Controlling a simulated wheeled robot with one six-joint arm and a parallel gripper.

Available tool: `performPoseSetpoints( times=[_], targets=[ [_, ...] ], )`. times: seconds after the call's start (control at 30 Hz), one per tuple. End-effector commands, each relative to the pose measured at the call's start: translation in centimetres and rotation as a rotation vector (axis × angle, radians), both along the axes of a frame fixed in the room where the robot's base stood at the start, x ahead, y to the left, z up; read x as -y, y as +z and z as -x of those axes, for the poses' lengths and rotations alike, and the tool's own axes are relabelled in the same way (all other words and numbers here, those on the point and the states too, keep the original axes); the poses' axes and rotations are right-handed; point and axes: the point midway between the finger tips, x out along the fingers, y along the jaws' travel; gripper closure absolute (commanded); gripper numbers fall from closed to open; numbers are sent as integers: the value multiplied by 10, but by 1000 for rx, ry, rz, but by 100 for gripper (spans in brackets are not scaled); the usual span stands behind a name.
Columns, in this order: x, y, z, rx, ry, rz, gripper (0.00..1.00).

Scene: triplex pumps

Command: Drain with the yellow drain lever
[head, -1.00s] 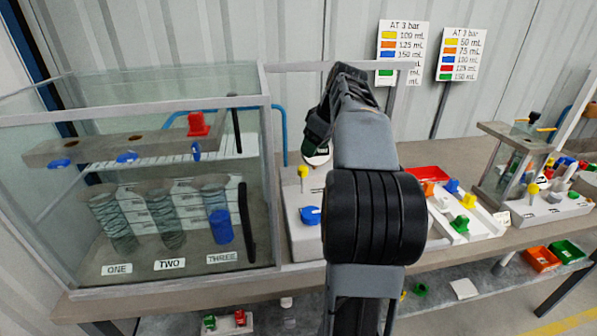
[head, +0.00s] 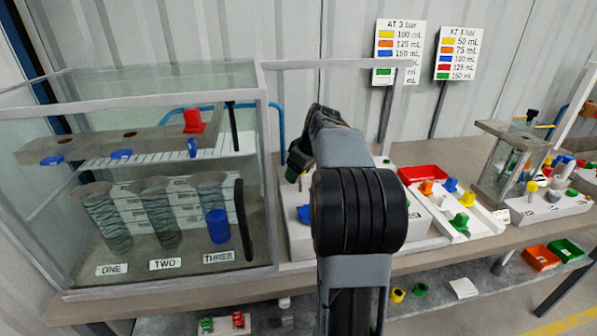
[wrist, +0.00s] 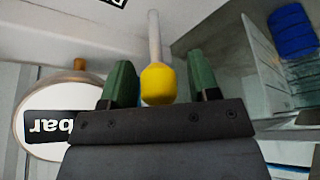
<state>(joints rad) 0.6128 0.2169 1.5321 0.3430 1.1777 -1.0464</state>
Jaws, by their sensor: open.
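The yellow drain lever is a pale rod with a yellow knob (wrist: 158,85), seen in the wrist view. The knob sits between the two green fingers of my gripper (wrist: 162,75), which is open, with a visible gap on either side. In the head view my gripper (head: 297,165) hangs over the white pump box (head: 298,238) just right of the glass tank, and it hides the lever there. A round white gauge marked "bar" (wrist: 42,120) is at the left in the wrist view.
The glass tank (head: 150,92) with cylinders ONE, TWO and THREE stands left of my gripper; cylinder THREE holds blue liquid (head: 217,226). A blue handle (head: 304,213) is on the box below my gripper. A parts tray (head: 446,226) lies to the right.

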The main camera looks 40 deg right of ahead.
Motion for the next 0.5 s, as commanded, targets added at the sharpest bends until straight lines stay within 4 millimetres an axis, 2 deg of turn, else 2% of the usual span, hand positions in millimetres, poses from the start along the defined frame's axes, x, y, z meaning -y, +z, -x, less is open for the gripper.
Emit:
performPoseSetpoints(
  times=[0.1,0.5],
  targets=[
    [0,0,0,0,0,0,45],
    [0,0,0,0,0,0,83]
  ],
)
